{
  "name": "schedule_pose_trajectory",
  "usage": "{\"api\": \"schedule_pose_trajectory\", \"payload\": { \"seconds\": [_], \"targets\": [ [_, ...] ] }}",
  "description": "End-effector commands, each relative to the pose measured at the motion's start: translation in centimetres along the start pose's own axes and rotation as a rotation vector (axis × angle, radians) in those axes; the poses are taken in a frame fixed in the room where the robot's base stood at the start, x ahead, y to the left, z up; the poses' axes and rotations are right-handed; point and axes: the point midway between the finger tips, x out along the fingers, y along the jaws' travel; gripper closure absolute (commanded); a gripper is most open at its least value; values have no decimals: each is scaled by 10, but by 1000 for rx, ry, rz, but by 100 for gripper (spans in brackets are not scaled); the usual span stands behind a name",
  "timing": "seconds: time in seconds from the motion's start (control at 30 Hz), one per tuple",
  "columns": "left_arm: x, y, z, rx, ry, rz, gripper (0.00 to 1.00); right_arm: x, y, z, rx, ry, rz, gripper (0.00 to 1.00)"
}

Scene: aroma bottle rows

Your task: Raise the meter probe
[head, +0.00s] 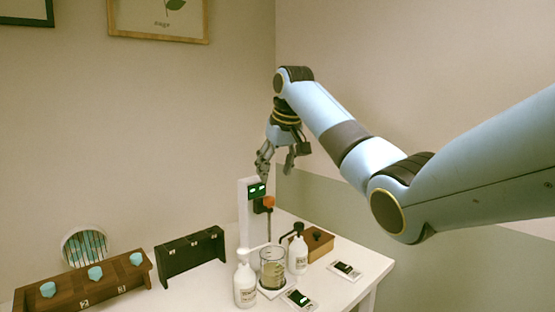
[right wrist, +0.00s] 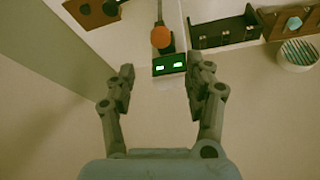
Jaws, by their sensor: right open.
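The meter (head: 248,222) is a tall white stand with a lit green display (head: 257,190) near its top. An orange knob (head: 268,202) sits on a dark bracket beside the display, and a thin rod, seemingly the probe (head: 269,226), runs down from it toward a glass beaker (head: 272,268). Whether its tip is in the yellowish liquid is too small to tell. My right gripper (head: 276,173) is open and empty, above the stand's top. In the right wrist view, the display (right wrist: 169,65) and orange knob (right wrist: 161,37) show between and beyond my open fingers (right wrist: 165,80).
White pump bottles (head: 245,284) stand beside the beaker. A wooden box (head: 318,243) and small flat devices (head: 345,270) lie to the right. A black rack (head: 190,253) and wooden rack (head: 84,288) with blue-topped items stand left. A round slatted container (head: 84,246) is behind.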

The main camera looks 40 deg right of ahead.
Motion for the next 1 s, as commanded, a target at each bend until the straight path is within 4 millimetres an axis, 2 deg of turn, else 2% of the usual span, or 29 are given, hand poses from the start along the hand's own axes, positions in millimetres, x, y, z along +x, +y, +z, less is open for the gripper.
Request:
{"api": "schedule_pose_trajectory", "payload": {
  "seconds": [0.13, 0.37, 0.87, 0.97, 1.0],
  "targets": [
    [0, 0, 0, 0, 0, 0, 60, -23, 0, 0, -1, 2, -1, 47],
    [0, 0, 0, 0, 0, 1, 60, -35, 0, 0, 0, -1, -1, 47],
    [0, 1, 0, 0, 0, 1, 60, -32, -1, 2, -3, -2, 0, 47],
    [0, 1, -1, 0, 0, 1, 60, -17, -8, 19, -24, -9, 9, 47],
    [0, 1, -1, 0, 1, 1, 60, -6, -12, 32, -39, -14, 15, 47]
  ]
}}
